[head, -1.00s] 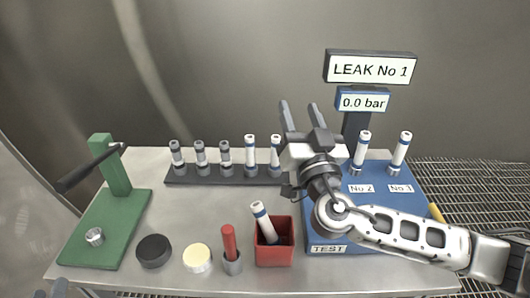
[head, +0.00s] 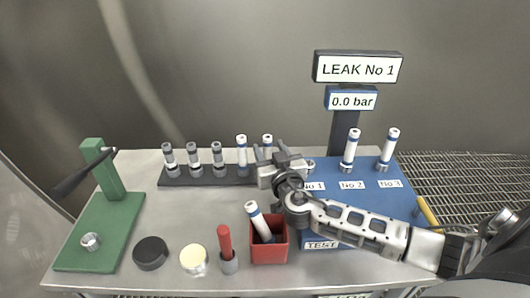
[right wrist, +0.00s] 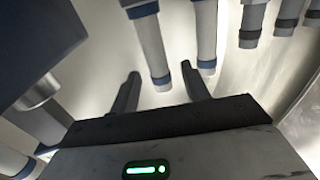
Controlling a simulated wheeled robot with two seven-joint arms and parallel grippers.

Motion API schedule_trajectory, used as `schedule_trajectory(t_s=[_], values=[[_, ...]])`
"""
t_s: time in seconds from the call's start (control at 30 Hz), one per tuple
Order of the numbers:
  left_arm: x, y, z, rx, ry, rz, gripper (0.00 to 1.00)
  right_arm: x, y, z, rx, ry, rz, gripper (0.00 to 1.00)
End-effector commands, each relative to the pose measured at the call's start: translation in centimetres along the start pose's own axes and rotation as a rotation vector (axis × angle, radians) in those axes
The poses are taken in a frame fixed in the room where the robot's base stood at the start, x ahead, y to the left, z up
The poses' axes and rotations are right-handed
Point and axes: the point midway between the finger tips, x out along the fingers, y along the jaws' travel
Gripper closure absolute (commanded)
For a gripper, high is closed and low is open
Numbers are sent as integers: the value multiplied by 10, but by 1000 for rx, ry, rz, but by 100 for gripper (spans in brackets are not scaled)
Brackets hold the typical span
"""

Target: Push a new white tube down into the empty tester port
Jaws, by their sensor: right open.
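The blue tester (head: 385,215) has ports labelled No 1, No 2 and No 3. White tubes stand upright in No 2 (head: 351,148) and No 3 (head: 389,148). The No 1 port (head: 309,165) shows no tube, partly hidden by my gripper. At the rack's right end stand two white tubes with blue bands, one left (head: 242,155) and one right (head: 267,146). My right gripper (head: 276,150) is open and low beside the right one. In the right wrist view, one white tube (right wrist: 150,45) shows between the open fingers (right wrist: 160,72); contact cannot be told. My left gripper is out of view.
The dark rack (head: 205,181) also holds several grey-topped tubes. A red bin (head: 269,250) holds a tilted white tube (head: 259,221). The sign (head: 358,69) reads LEAK No 1. A green press (head: 100,225) stands left. A black disc, cream disc and red-handled tool line the front.

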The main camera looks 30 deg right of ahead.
Motion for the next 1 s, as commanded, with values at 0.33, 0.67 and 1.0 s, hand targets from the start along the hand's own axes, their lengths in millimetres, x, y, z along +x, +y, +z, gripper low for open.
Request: schedule_trajectory(t_s=[0.33,0.67,1.0], values=[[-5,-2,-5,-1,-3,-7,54,43,1,-3,-1,2,0,53],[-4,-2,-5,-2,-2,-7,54,44,1,-2,0,1,0,81],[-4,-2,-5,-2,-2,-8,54,44,1,-2,1,2,0,100]])
